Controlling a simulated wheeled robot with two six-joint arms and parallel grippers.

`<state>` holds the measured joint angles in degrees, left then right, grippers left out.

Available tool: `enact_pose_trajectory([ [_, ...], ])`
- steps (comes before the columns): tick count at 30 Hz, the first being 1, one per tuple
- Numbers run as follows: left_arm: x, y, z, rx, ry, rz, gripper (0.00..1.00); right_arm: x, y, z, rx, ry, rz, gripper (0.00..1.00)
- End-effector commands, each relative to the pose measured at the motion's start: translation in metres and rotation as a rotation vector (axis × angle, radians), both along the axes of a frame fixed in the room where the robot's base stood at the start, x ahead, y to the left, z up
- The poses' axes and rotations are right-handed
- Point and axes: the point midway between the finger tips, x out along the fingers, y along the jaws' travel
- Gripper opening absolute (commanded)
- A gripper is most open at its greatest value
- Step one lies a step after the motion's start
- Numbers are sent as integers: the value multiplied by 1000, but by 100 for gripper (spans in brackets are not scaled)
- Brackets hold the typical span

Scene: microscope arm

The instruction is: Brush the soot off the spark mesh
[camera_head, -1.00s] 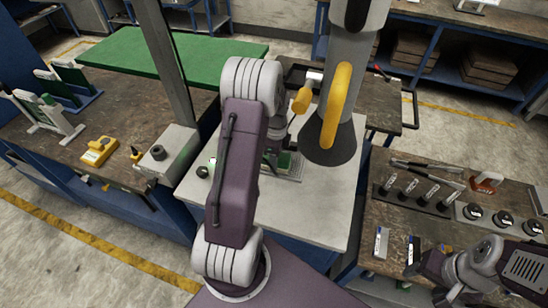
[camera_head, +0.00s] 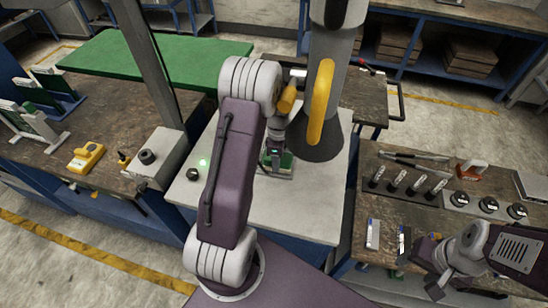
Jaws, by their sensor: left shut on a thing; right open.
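My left gripper (camera_head: 275,138) is low over the pale bench (camera_head: 310,205), largely hidden behind my arm. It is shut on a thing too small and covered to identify. Just below it is a dark green piece (camera_head: 285,163) on a light base; contact cannot be told. I cannot make out a brush or the spark mesh for certain. My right gripper (camera_head: 436,285) is open and empty near the front of the right table.
The right table (camera_head: 390,205) carries several dark-based knobs and tools. A grey box with a black knob (camera_head: 150,160) and a yellow device (camera_head: 86,157) are at left. The pale bench's front is clear.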

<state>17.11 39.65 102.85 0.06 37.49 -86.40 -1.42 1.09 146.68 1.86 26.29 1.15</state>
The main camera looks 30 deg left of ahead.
Motion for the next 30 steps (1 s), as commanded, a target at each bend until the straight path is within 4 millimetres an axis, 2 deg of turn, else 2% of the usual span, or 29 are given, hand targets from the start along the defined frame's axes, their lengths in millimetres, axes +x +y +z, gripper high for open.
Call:
enact_pose_trajectory([
  [7,-1,3,0,0,0,1,13,0,0,0,0,0,0,59],
  [15,-9,22,-1,0,1,3,13,0,0,2,0,0,0,59],
  [26,-10,25,-2,-1,2,0,13,0,0,2,0,0,0,59],
  [30,-13,34,-1,-1,2,3,13,0,0,4,0,0,0,59],
])
